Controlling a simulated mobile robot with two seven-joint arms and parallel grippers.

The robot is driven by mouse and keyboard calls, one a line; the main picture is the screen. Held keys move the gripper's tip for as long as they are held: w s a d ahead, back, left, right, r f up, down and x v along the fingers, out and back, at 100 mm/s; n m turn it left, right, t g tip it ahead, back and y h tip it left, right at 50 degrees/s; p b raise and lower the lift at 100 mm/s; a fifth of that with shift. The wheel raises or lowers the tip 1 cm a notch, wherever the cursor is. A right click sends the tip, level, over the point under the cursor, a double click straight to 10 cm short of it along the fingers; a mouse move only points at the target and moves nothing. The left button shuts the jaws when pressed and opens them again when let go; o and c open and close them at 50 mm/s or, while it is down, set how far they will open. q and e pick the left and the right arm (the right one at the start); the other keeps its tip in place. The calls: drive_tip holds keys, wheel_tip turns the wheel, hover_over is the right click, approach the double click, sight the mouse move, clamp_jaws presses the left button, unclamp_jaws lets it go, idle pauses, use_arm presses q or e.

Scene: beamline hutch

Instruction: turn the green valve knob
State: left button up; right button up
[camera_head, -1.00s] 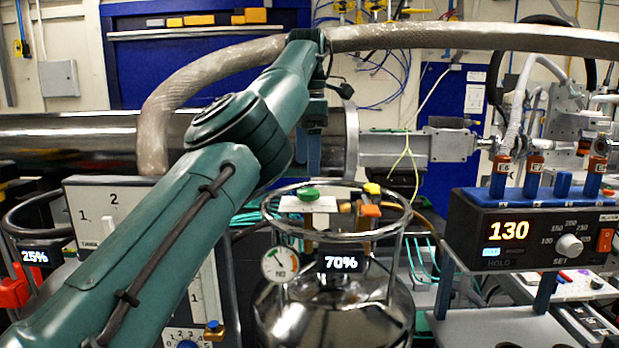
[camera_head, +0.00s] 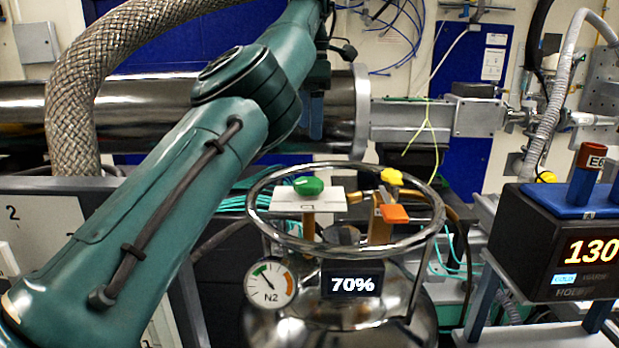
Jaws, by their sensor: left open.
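The green valve knob (camera_head: 308,186) sits on a white plate on top of the shiny metal dewar (camera_head: 345,318), inside its ring-shaped rail. A yellow knob (camera_head: 391,177) and an orange knob (camera_head: 395,214) are to its right. My left arm crosses from the lower left to the top, and my left gripper (camera_head: 313,130) hangs down from its end, above the green knob in the picture and apart from it. It is open and empty; its fingers are small and dark against the pipe behind. My right gripper is out of view.
The dewar carries an N2 dial gauge (camera_head: 270,284) and a 70% display (camera_head: 352,284). The metal rail (camera_head: 262,222) circles the knobs. A braided hose (camera_head: 75,110) and a large steel pipe (camera_head: 130,115) lie behind my arm. A controller box (camera_head: 530,243) reading 130 stands at right.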

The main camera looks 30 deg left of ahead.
sight(309, 181)
use_arm(q)
wheel_tip(309, 181, down, 10)
drive_tip(key=b, duration=0.3)
drive_tip(key=shift+f, duration=0.8)
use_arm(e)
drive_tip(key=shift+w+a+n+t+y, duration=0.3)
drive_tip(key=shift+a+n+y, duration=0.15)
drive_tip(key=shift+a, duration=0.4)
use_arm(q)
drive_tip(key=shift+c, duration=0.2)
drive_tip(key=c, duration=0.9)
drive_tip(key=shift+c, duration=0.2)
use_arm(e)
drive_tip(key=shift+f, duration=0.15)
